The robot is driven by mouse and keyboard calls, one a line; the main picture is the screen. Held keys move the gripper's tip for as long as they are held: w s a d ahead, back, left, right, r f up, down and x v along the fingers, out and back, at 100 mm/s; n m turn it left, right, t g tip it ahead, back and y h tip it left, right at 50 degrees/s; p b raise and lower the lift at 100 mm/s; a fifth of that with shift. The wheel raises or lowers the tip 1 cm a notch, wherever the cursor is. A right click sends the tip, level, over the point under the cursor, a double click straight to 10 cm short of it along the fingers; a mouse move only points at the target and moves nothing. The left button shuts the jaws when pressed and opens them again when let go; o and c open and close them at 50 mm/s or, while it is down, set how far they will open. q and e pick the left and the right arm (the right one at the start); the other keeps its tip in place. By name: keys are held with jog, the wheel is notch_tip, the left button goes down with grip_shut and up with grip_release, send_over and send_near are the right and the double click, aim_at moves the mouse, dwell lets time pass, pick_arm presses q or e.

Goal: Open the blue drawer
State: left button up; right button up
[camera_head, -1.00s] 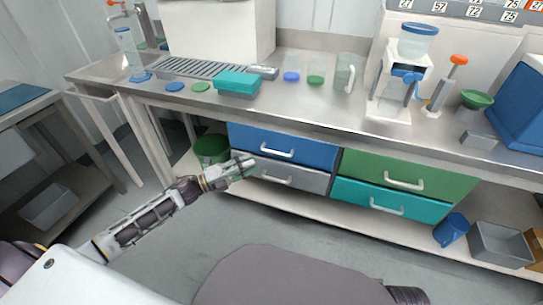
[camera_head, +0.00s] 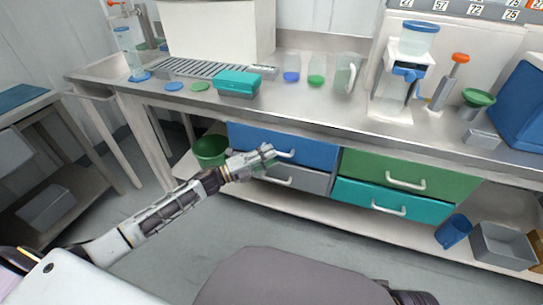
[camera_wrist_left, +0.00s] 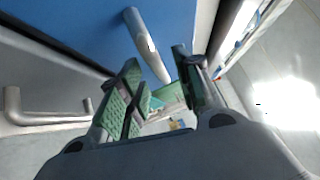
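The blue drawer (camera_head: 318,150) is the upper left drawer under the steel bench, and its front looks flush and closed. Its pale bar handle (camera_head: 288,154) is partly hidden by my left gripper (camera_head: 266,156), which is at the handle's left end. In the left wrist view the blue front (camera_wrist_left: 90,22) fills the top, and the handle (camera_wrist_left: 148,45) runs toward the gap between my fingers (camera_wrist_left: 160,85). The green-padded fingers are apart. I cannot tell whether they touch the handle. My right gripper is not in view.
A grey drawer (camera_head: 312,181) with its own handle lies directly below. Green (camera_head: 440,180) and teal (camera_head: 440,209) drawers are to the right. A green bin (camera_head: 209,150) stands on the lower shelf at left. The floor in front is clear.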

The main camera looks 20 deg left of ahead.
pick_arm(q)
jog(key=shift+x, duration=0.75)
jog(key=shift+c, duration=0.4)
grip_shut()
